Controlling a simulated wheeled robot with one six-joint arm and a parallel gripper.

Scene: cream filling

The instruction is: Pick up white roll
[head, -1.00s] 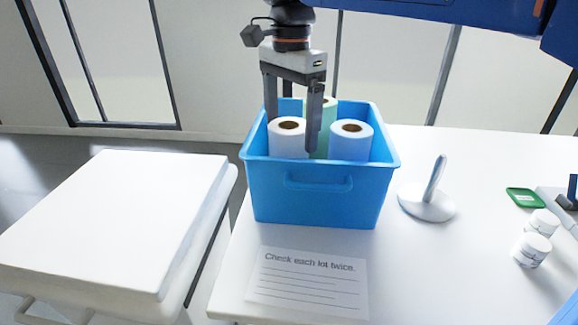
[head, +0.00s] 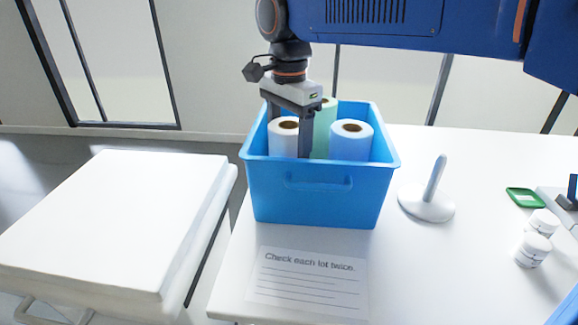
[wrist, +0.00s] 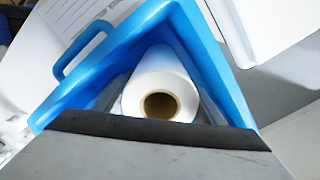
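The white roll (head: 283,143) stands upright in the left part of the blue bin (head: 318,195). It shows from above in the wrist view (wrist: 165,80), with its brown core towards me. My gripper (head: 287,140) points down into the bin, with one finger on the far left side of the white roll and the other in front of its right side. The fingers are apart with the roll between them, but I cannot tell whether they press on it. The roll's lower part is hidden by the bin wall.
A blue-tinted roll (head: 351,141) stands at the bin's right and a green roll (head: 324,118) behind, close to my right finger. A white upright holder (head: 430,200) stands right of the bin. A printed sheet (head: 308,283) lies in front. The white surface (head: 120,215) at left is clear.

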